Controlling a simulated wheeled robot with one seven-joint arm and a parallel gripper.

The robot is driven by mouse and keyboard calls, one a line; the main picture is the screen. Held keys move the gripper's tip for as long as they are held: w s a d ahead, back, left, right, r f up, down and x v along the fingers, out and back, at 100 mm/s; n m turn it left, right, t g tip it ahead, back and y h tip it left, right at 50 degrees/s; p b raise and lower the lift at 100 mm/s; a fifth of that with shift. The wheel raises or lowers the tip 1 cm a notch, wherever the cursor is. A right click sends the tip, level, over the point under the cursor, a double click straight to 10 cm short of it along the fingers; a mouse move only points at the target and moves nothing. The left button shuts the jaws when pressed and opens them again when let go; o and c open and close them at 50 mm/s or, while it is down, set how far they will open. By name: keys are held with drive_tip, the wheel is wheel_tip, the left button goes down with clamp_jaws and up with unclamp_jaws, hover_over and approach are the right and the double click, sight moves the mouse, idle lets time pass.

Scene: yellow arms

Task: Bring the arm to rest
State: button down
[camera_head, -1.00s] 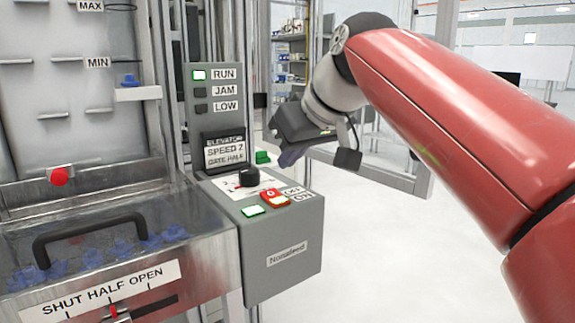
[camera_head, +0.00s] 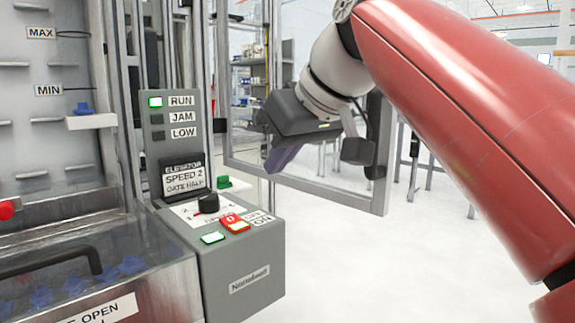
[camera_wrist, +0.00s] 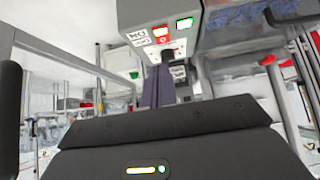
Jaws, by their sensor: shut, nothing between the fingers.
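My gripper (camera_head: 282,158) shows in the head view at the end of my red arm (camera_head: 450,110), with its bluish-purple fingers pointing down and left. It hangs in the air to the right of the grey control box (camera_head: 240,283) and appears apart from it. In the wrist view the fingers (camera_wrist: 158,88) are together with nothing between them. The control box's underside-up view shows beyond them, with a lit green button (camera_wrist: 184,23). The arm is bent at the wrist, and its lower part is out of view.
The control box carries a black knob (camera_head: 208,202), a red switch (camera_head: 230,219) and a lit RUN lamp (camera_head: 155,102). A metal-framed clear panel (camera_head: 325,200) stands behind my gripper. A hopper with blue parts (camera_head: 75,285) is at left. White floor (camera_head: 380,270) is open at lower right.

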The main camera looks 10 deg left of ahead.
drive_tip(key=s+d+f+m+h, duration=0.2)
drive_tip(key=d+f, duration=0.5)
drive_tip(key=f, duration=0.4)
drive_tip(key=s+d+f+m+h, duration=0.2)
drive_tip(key=s+d+f+m, duration=0.2)
drive_tip(key=f, duration=0.7)
drive_tip(key=s+d+f+m+h, duration=0.2)
drive_tip(key=s+d+f+m, duration=0.1)
drive_tip(key=s+d+f, duration=0.4)
drive_tip(key=d+f, duration=0.3)
drive_tip(key=f, duration=0.2)
drive_tip(key=shift+d+m, duration=0.3)
